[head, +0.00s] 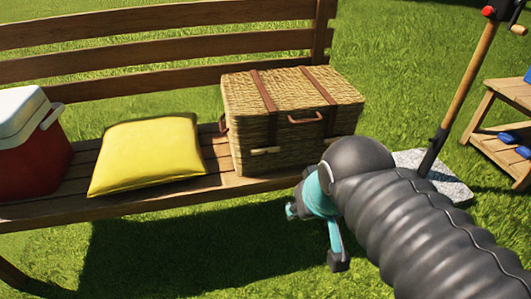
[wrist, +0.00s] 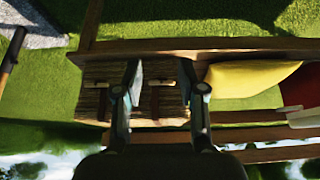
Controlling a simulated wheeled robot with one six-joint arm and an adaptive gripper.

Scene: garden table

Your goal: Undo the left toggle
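The wicker basket (head: 292,110) stands closed on the bench, with two brown leather straps over its lid and a brown handle at the front. The left toggle (head: 265,151), a short pale peg, lies crosswise low on the front at the left strap. The right toggle is hidden behind my arm in the head view. In the wrist view, which is upside down, the basket (wrist: 120,105) shows behind my gripper (wrist: 160,70). Its two fingers are spread apart with nothing between them. The left strap and a pale toggle (wrist: 160,82) appear in the gap, apart from the fingers.
The wooden bench (head: 150,57) carries a yellow cushion (head: 150,155) left of the basket and a red cooler (head: 30,150) with a white lid. Grass in front is open.

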